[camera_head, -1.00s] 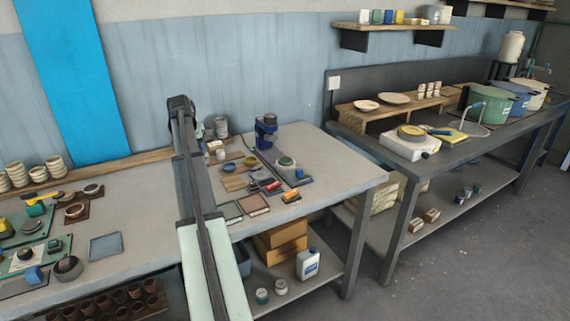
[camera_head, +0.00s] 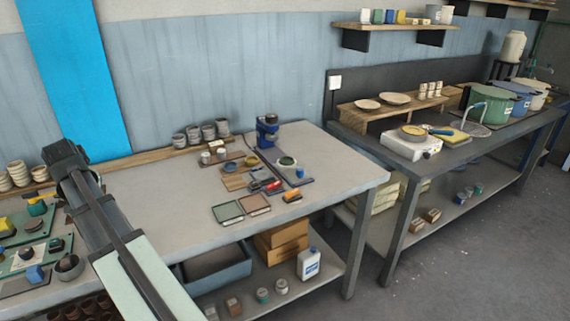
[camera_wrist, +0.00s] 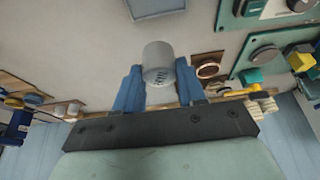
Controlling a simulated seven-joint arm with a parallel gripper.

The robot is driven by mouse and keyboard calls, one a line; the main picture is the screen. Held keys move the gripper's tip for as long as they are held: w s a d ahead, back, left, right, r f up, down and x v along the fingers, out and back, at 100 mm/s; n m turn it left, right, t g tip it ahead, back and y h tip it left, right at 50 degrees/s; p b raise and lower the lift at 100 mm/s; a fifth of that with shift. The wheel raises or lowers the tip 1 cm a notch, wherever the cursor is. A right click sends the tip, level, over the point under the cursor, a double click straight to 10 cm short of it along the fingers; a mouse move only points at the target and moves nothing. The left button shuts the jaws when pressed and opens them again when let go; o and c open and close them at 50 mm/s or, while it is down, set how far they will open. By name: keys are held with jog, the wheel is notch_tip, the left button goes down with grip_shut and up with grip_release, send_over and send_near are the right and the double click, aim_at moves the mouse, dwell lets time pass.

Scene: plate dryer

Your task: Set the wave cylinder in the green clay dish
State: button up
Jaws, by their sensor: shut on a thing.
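My gripper (camera_wrist: 160,85) has blue fingers closed around a pale grey cylinder (camera_wrist: 157,62) in the wrist view. Dark wavy marks show on the cylinder's side, and it is held above the grey worktop. In the head view my arm reaches over the left part of the bench and hides the fingers and the cylinder. A flat square green dish (camera_head: 228,211) lies near the bench's front edge, right of my arm. It looks empty and is apart from the gripper. Its material cannot be told.
A reddish square dish (camera_head: 256,204) lies beside the green one. Green boards with parts (camera_wrist: 265,62) are near the gripper. The bench between my arm and the square dishes is clear.

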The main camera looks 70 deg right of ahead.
jog(key=w+a+n+t+y, duration=0.1)
jog(key=a+n, duration=0.3)
jog(key=a, duration=2)
jog(key=s+d+m+h, duration=0.1)
jog(key=s+d+m, duration=0.2)
jog(key=d, duration=1.7)
notch_tip(320, 180, up, 3)
jog(key=m+g, duration=0.6)
jog(key=m, duration=1)
send_over(289, 161)
jog(key=a, duration=0.2)
jog(key=shift+h, duration=0.4)
jog(key=shift+w+d+f, duration=0.1)
jog(key=shift+w+f, duration=0.05)
jog(key=shift+f, duration=1.4)
jog(key=shift+w+a+f, duration=0.1)
jog(key=shift+w+f, duration=0.1)
jog(key=shift+f, duration=1.4)
jog(key=shift+w+d+f, duration=0.1)
jog(key=shift+w+f, duration=0.05)
jog(key=shift+f, duration=1.4)
jog(key=shift+f, duration=0.3)
jog(key=o, duration=1.1)
